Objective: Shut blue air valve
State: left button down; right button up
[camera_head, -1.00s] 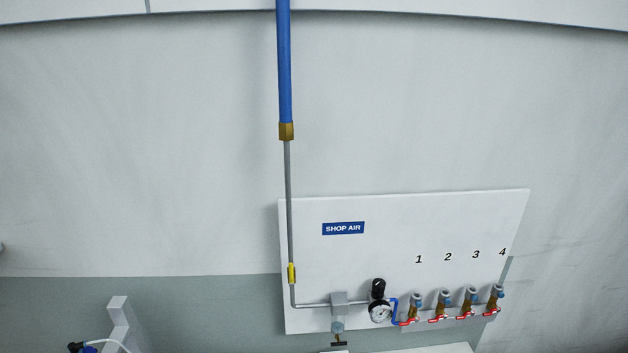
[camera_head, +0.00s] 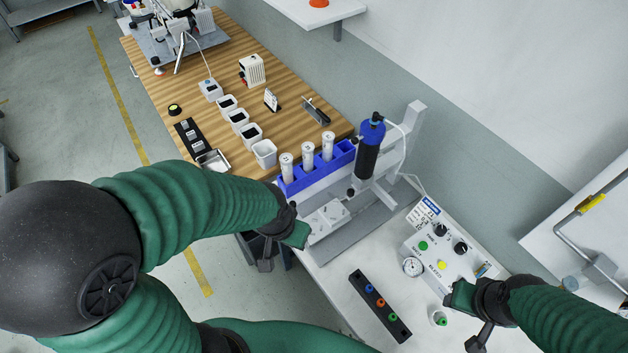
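The blue air valve is out of view now. Only the left part of the white shop air panel (camera_head: 548,238) shows at the right edge, with a grey pipe (camera_head: 575,212), a yellow band on it and a grey fitting (camera_head: 601,268). My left gripper (camera_head: 283,250) hangs near the front edge of the white bench, its two fingers apart and nothing seen between them. My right gripper (camera_head: 468,318) is over the front right of the bench, left of the panel. Its fingers look apart and empty.
A wooden table (camera_head: 225,50) with small bins stands at the back left.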

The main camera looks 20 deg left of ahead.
aim_at(485, 267)
jog(key=u, duration=0.35)
jog(key=z, duration=1.3)
